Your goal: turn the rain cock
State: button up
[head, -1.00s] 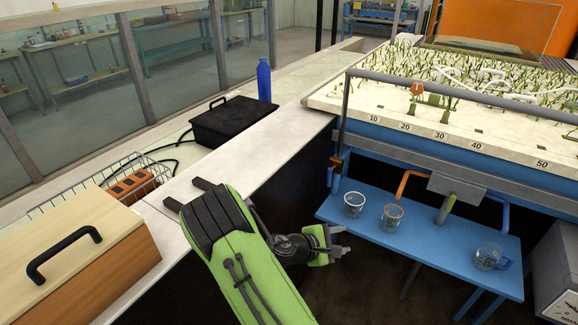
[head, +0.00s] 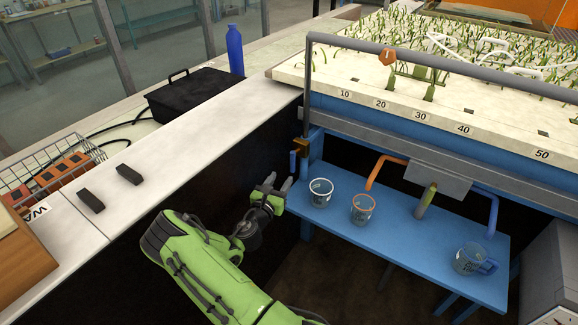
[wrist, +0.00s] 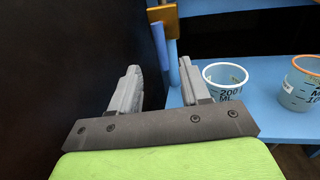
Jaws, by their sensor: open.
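The rain cock (head: 301,147) is a small brass body at the lower end of the grey pipe, by the left corner of the planted bed. A blue lever (head: 293,161) hangs down from it. In the wrist view the brass body (wrist: 163,14) is at the top, and the blue lever (wrist: 172,62) hangs below it, ahead of the fingertips. My gripper (head: 280,183) is open and empty, just below and left of the lever in the head view. In the wrist view its fingers (wrist: 159,76) stand apart, with the lever's lower end seemingly beyond the gap; contact cannot be told.
A blue shelf (head: 420,235) under the bed holds a white-rimmed beaker (head: 321,193), an orange-rimmed beaker (head: 362,209) and a blue-handled mug (head: 473,259). A dark panel (wrist: 70,60) lies close left of my gripper. An orange pipe (head: 383,167) is to the right.

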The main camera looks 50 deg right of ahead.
aim_at(292, 161)
jog(key=b+x, duration=0.1)
jog(key=x, duration=0.8)
grip_shut()
